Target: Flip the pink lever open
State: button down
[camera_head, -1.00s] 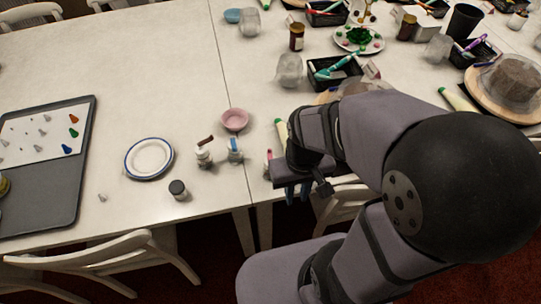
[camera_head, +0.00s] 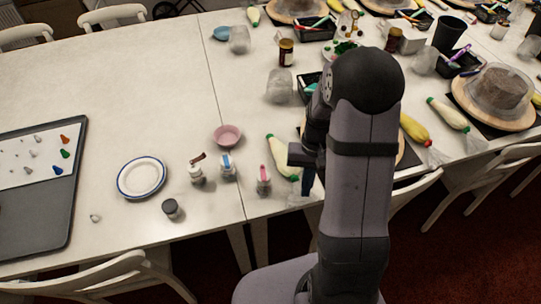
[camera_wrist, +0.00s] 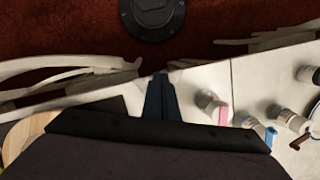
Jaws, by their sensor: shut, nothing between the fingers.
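Whether the lever is raised or flat is hard to tell.
Similar bottles with a blue lever (camera_head: 227,160) and a brown lever (camera_head: 197,158) stand just left of the pink one. A pink bowl (camera_head: 228,135) is behind them.

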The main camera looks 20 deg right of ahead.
jog(key=w+d+m, duration=0.1)
jog(key=w, duration=0.3)
jog(key=w+d+r+m, duration=0.1)
jog(key=w, duration=0.3)
jog(key=w+d+r+m+t+y, duration=0.1)
jog(key=w, duration=0.3)
jog(key=shift+w+m, duration=0.25)
jog(key=shift+m, duration=0.05)
notch_tip(320, 180, up, 8)
jog(key=w+a+m+y, duration=0.2)
jog(key=m, duration=0.4)
jog(key=shift+w+a+r+m, duration=0.25)
jog(key=shift+a+m, duration=0.05)
jog(key=shift+a, duration=0.05)
jog(key=shift+f, duration=0.15)
